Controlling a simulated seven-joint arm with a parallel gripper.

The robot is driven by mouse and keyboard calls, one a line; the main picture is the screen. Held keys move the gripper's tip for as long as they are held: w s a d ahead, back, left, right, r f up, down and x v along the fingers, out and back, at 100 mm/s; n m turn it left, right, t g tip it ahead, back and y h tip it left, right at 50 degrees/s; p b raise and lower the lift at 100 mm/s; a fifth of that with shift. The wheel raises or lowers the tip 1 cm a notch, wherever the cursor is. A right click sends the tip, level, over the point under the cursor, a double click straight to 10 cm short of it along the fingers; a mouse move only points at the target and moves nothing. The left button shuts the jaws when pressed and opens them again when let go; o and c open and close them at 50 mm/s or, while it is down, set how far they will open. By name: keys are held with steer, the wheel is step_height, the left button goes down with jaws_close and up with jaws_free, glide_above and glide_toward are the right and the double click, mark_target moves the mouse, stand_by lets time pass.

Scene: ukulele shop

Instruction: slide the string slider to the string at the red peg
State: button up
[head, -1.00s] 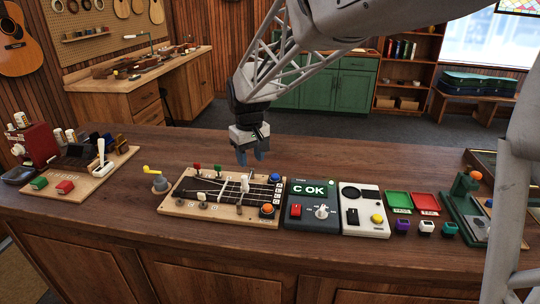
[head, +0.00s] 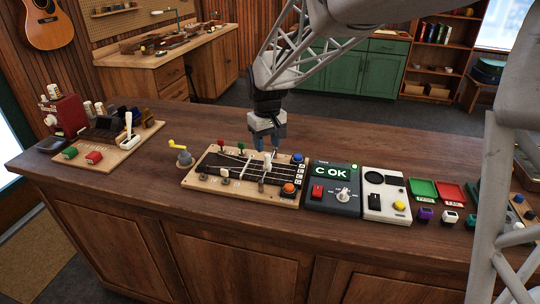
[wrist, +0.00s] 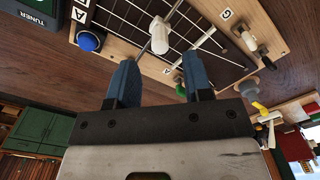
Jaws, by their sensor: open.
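The white string slider (head: 262,167) stands right of the middle of the strings, clear of the red peg. In the wrist view the slider's white handle (wrist: 160,36) is just beyond my fingertips. My gripper (head: 267,145) is open and empty, with its blue fingers pointing down above the back right of the board. The red peg cannot be made out in the wrist view.
A blue button (head: 297,158) and an orange button (head: 289,188) sit at the board's right end. The tuner (head: 333,193) reads "C OK" beside it. A yellow crank (head: 180,147) stands just left of the board. The counter behind the board is clear.

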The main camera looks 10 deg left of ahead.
mark_target(267, 155)
steer(key=shift+f, duration=2.8)
jaws_close()
